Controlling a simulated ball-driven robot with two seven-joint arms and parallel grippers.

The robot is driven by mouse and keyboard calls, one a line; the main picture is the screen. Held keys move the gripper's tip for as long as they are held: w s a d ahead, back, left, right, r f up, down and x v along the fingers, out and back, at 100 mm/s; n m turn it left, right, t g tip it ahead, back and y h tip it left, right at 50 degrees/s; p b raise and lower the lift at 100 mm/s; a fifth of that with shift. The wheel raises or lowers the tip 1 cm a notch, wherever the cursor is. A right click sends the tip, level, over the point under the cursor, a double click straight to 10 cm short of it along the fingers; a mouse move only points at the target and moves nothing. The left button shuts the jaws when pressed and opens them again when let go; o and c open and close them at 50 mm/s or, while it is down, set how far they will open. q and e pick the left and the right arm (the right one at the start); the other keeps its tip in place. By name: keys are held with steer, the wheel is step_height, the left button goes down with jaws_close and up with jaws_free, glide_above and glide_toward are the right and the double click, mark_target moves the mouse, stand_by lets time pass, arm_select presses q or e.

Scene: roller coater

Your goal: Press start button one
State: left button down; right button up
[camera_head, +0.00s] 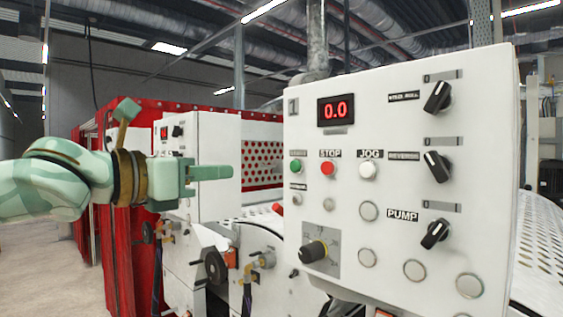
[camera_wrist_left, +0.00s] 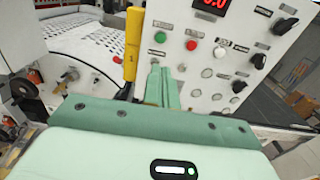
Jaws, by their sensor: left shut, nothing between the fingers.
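The white control panel (camera_head: 400,110) carries the number 1 and a red display (camera_head: 336,110) reading 0.0. Its green button (camera_head: 296,166) sits left of the red STOP button (camera_head: 328,169) and the white JOG button (camera_head: 367,170). The green button also shows in the left wrist view (camera_wrist_left: 160,37), just beyond the fingertips. My left gripper (camera_head: 230,172) is shut and empty, pointing right toward the panel. In the head view its tips are left of the green button, with a visible gap. The right gripper is in neither view.
Black selector knobs (camera_head: 437,97) run down the panel's right side, and a dial (camera_head: 313,251) sits low on its left. A second white panel (camera_head: 205,140) and a red frame (camera_head: 125,200) stand behind my left arm. Open floor (camera_head: 45,250) lies at left.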

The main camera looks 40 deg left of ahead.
arm_select(q)
steer(key=shift+w, duration=0.1)
glide_toward(293, 166)
steer(key=w+p, duration=0.1)
steer(key=w, duration=0.1)
steer(key=w+p, duration=0.4)
steer(key=shift+d+r, duration=0.25)
steer(key=shift+d, duration=0.05)
steer(key=shift+w+f+p, duration=0.2)
steer(key=shift+w+p, duration=0.2)
steer(key=shift+p, duration=0.45)
